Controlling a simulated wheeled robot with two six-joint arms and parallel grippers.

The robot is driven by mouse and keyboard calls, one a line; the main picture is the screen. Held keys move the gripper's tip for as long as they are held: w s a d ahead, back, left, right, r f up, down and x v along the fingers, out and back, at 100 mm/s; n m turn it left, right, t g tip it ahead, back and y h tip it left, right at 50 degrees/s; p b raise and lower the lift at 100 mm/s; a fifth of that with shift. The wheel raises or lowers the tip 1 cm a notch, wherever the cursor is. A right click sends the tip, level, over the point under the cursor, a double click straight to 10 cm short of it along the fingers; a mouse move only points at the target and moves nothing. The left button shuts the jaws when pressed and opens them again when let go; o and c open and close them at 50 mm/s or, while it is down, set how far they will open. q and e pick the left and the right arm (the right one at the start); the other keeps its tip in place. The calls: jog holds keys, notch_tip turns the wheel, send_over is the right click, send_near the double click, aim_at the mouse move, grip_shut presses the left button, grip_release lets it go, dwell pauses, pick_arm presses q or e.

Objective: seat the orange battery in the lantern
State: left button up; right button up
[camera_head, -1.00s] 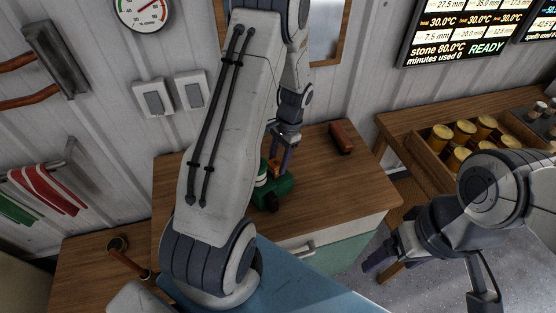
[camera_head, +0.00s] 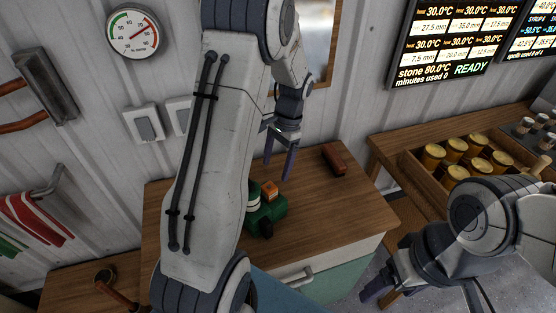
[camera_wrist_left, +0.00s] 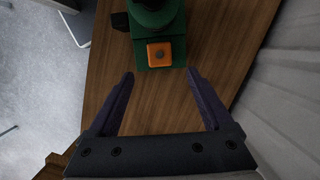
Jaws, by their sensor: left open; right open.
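The orange battery (camera_head: 270,190) is a small block at the green lantern (camera_head: 272,212) on the wooden cabinet top. In the left wrist view the battery (camera_wrist_left: 160,54) sits within the outline of the lantern's green block (camera_wrist_left: 182,52), its dark round mark facing the camera. I cannot tell how deep it sits. My left gripper (camera_head: 279,165) is open and empty, above and apart from the battery; its spread fingers (camera_wrist_left: 162,100) show in the wrist view. My arm hides part of the lantern in the head view. My right gripper (camera_head: 378,290) is open and empty, off the cabinet's right front.
A reddish-brown block (camera_head: 334,159) lies at the back right of the cabinet top (camera_head: 335,205). A wooden tray (camera_head: 433,178) of several yellow-topped jars stands on the bench at right. A wooden ladle (camera_head: 115,287) lies at lower left. The wall is close behind.

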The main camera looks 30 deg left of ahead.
pick_arm(q)
jog(key=shift+v, duration=1.25)
jog(key=s+d+r+m+t, duration=0.1)
jog(key=s+d+r, duration=0.25)
jog(key=d, duration=0.45)
jog(key=s+d+r+m+t, duration=0.15)
jog(key=s+d, duration=0.25)
jog(key=d, duration=0.4)
jog(key=s+d+r+h, duration=0.1)
jog(key=s+d, duration=0.2)
jog(key=s, duration=0.4)
jog(key=s+d+h, duration=0.1)
jog(key=s+d, duration=0.3)
jog(key=s, duration=0.4)
jog(key=shift+d+r+m, duration=0.3)
jog(key=shift+r+m, duration=0.1)
jog(key=shift+m, duration=0.05)
jog(key=shift+c, duration=0.2)
